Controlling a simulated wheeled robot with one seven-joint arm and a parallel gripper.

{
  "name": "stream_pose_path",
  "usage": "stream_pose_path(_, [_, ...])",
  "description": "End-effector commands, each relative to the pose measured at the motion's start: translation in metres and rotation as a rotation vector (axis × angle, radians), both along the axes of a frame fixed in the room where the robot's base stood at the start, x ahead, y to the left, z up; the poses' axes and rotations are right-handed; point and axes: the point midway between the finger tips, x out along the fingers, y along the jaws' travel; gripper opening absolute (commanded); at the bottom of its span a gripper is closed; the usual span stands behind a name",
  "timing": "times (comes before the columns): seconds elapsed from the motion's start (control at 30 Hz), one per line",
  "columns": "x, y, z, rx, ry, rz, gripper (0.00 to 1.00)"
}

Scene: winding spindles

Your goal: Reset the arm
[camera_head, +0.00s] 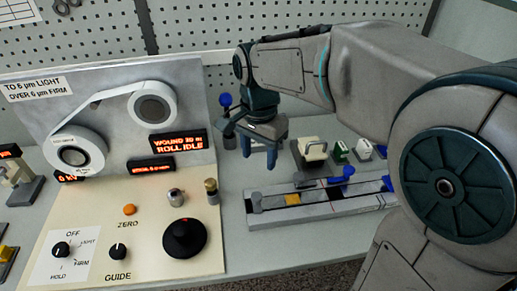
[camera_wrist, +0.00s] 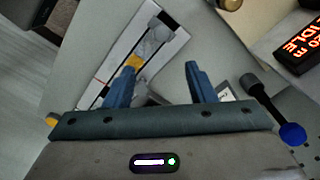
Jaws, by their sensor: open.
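My arm reaches in from the right in the head view and bends down at the wrist. My gripper (camera_head: 259,155) points down over the bench, behind the long grey rail. In the wrist view my gripper (camera_wrist: 157,82) shows two blue fingers well apart, with nothing held between them. Part of the rail (camera_wrist: 113,50) with its yellow block lies beyond the left finger.
A winding panel (camera_head: 221,130) with two white rolls, lit displays, knobs and a black dome (camera_head: 185,238) stands left of my gripper. A blue-tipped lever (camera_head: 226,100) is close beside it. The rail (camera_head: 325,203) and small blocks (camera_head: 340,151) lie right. Pegboard stands behind.

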Motion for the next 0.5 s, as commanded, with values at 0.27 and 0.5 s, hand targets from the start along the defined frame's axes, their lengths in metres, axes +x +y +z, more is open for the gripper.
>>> stream_pose_path(0.27, [-0.004, -0.007, 0.0, 0.0, -0.01, 0.022, 0.5])
stream_pose_path(0.5, [-0.042, -0.065, -0.006, -0.012, -0.104, 0.244, 0.5])
